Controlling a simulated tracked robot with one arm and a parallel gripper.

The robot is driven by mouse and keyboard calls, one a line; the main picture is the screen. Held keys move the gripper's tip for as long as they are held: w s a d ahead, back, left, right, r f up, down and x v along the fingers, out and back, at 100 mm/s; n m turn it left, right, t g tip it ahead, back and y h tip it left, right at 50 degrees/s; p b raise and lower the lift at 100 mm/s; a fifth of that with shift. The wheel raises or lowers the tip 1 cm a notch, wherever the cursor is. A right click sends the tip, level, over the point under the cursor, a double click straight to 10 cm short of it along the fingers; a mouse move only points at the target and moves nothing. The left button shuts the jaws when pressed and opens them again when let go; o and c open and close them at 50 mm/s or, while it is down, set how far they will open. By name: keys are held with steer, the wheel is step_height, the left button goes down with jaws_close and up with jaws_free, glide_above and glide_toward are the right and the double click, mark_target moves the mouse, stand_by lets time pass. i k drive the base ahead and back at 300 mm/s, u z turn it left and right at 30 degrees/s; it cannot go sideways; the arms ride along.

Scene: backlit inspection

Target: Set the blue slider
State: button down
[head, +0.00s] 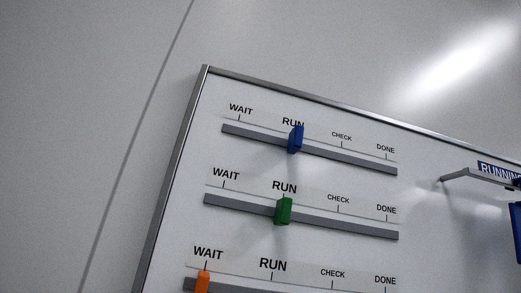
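The blue slider (295,139) sits on the top rail (350,158) of a white board (420,235) in the head view. It stands at the RUN mark and partly covers that word. The rail's labels read WAIT, RUN, CHECK and DONE from left to right. My gripper is not in view.
Below, a green slider (283,211) sits at RUN on its own rail. An orange slider (202,283) at the bottom edge is at WAIT. A grey bracket (470,173) sticks out at right near a RUNNING sign (498,171).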

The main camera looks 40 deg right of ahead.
mark_target(295, 139)
steer(key=z, duration=0.05)
steer(key=k, duration=0.8)
steer(key=z, duration=0.65)
steer(key=i, duration=1)
steer(key=u, duration=0.05)
